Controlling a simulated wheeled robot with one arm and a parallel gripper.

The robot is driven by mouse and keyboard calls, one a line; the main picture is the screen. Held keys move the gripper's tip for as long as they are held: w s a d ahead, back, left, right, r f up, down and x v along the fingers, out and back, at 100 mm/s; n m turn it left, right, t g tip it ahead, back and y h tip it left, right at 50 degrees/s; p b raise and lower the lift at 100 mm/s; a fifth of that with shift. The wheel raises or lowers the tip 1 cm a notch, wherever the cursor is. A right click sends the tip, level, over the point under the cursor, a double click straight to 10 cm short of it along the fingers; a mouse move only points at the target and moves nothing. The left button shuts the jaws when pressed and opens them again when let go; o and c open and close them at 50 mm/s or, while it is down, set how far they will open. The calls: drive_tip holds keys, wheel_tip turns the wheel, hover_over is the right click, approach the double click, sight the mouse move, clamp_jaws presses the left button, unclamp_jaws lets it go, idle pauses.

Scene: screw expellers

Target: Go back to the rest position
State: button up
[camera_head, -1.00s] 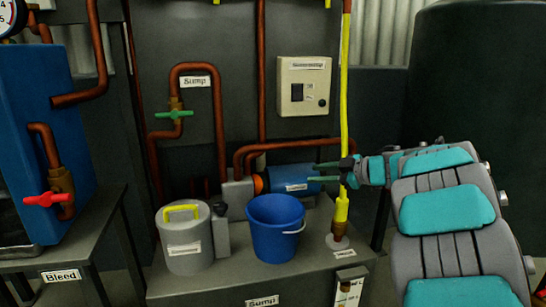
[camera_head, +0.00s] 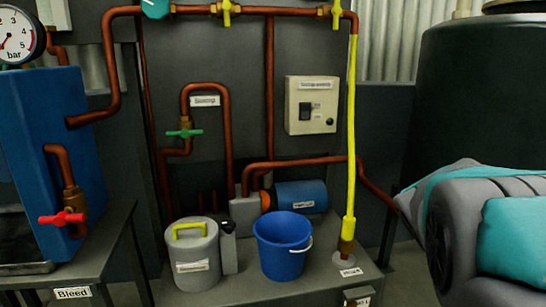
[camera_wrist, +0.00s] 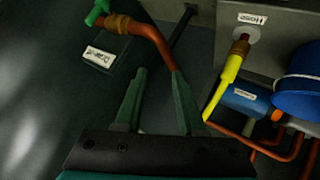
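My gripper (camera_wrist: 159,74) shows in the wrist view with its two dark green fingers apart and nothing between them. In the head view the gripper is out of the picture; only grey and teal links of my arm show at the lower right. In the wrist view a copper pipe with a green handle (camera_wrist: 97,12) lies beyond the fingers, with a labelled plate (camera_wrist: 98,56) near it. The yellow hose (camera_wrist: 224,85) runs to the right of the fingers, apart from them. In the head view the hose (camera_head: 350,130) stands upright above the bench.
The bench (camera_head: 225,290) bears a blue bucket (camera_head: 283,250), a grey can (camera_head: 192,255) and a blue pump (camera_head: 300,195). A switch box (camera_head: 311,105) hangs behind. A blue tank (camera_head: 50,150) with a red valve (camera_head: 62,218) stands left, a dark tank (camera_head: 470,110) right.

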drive_tip(key=s+a+f+g+y, duration=0.2)
drive_tip(key=s+a, duration=0.4)
drive_tip(key=s, duration=0.4)
drive_tip(key=s+a+f+g+y+p, duration=0.1)
drive_tip(key=s+a+f+g, duration=0.4)
drive_tip(key=s, duration=0.6)
drive_tip(key=s+a+f+g+y, duration=0.2)
drive_tip(key=s+a+f, duration=0.5)
drive_tip(key=s, duration=0.4)
drive_tip(key=shift+n+g+y+p, duration=0.3)
drive_tip(key=shift+g+y+p, duration=0.1)
drive_tip(key=shift+g, duration=0.4)
